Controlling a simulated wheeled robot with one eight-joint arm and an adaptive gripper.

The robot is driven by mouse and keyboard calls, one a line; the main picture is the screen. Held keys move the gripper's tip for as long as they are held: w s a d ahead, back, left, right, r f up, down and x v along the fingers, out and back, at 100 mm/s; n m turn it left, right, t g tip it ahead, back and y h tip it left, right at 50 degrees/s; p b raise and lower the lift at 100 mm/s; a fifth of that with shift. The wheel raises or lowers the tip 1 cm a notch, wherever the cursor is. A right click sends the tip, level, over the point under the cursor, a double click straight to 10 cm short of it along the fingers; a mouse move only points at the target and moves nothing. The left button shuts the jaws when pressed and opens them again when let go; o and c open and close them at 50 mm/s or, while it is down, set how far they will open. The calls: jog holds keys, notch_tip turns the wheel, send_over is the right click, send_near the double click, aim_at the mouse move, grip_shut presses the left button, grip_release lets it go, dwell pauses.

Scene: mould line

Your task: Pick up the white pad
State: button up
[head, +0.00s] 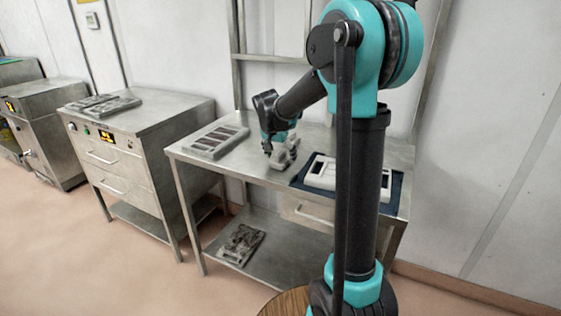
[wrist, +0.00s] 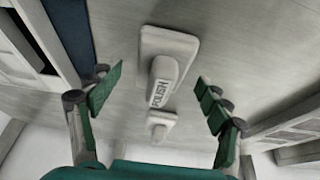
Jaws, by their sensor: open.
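In the head view the pad (head: 284,154) shows pale grey, partly hidden by my gripper. My gripper (head: 277,149) is low over it. In the wrist view my gripper (wrist: 158,98) is open, with one green-padded finger on each side of the pad and a gap to both. Whether the fingertips reach down to the grip's height is hard to tell.
On the metal table (head: 195,159), a grey compartmented tray (head: 216,141) lies left of the pad. A white frame (head: 322,174) lies on a dark blue mat (head: 299,181) to the right. A dark-patterned tray (head: 241,244) is on the lower shelf. A steel cabinet (head: 125,160) stands left.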

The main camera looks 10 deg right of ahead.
aim_at(280, 152)
jog(key=shift+c, duration=0.4)
jog(key=c, duration=1.2)
notch_tip(280, 152, up, 20)
